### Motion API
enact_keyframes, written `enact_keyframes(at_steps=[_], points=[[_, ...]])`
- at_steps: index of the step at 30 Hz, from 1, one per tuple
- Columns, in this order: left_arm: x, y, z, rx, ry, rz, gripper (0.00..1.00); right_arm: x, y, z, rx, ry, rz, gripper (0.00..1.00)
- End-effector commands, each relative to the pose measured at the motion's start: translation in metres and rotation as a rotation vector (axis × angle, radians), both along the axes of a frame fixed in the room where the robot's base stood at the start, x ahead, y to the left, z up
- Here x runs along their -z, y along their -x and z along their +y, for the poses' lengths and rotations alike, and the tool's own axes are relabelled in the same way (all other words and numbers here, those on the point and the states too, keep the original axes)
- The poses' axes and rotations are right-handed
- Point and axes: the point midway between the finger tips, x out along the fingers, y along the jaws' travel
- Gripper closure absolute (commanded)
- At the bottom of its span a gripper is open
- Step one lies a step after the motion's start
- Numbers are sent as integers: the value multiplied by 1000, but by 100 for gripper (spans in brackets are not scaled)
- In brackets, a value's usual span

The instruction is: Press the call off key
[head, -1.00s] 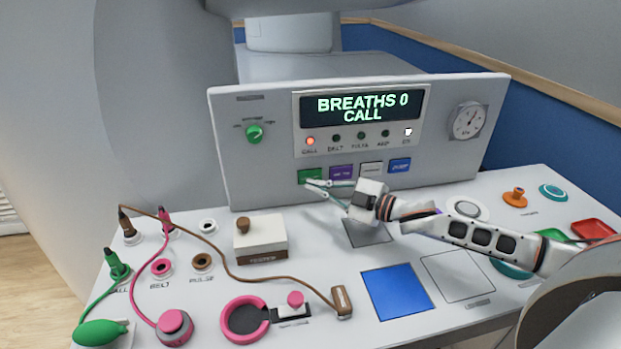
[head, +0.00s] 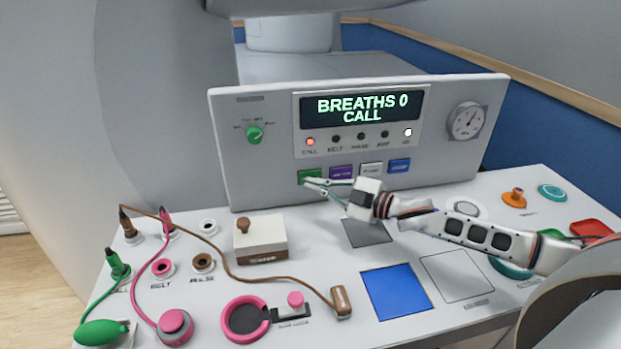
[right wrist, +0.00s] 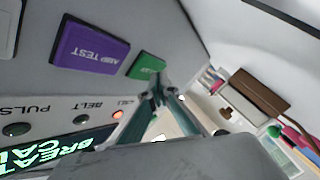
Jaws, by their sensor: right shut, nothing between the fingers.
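The green key (head: 309,176) is the leftmost in a row of keys on the upright panel, below the display (head: 361,108) reading "BREATHS 0 CALL". The red call lamp (head: 310,141) is lit. My right gripper (head: 305,181) is shut and empty, its fingertips at the lower part of the green key. In the right wrist view the fingertips (right wrist: 160,88) overlap the near edge of the green key (right wrist: 147,66); I cannot tell whether they touch it. The key's lettering is too small to read. My left gripper is not in view.
The purple key (head: 341,172) sits just right of the green one, then a white key (head: 371,168) and a blue key (head: 399,165). A white box with a brown knob (head: 261,240) stands on the desk below. Cables and plugs lie at the left.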

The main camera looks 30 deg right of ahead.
Motion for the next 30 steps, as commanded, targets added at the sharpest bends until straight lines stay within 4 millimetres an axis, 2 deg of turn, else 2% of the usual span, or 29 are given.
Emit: enact_keyframes(at_steps=[30], points=[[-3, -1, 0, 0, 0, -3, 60, 0, -8, -2, 1, 0, 1, 100]])
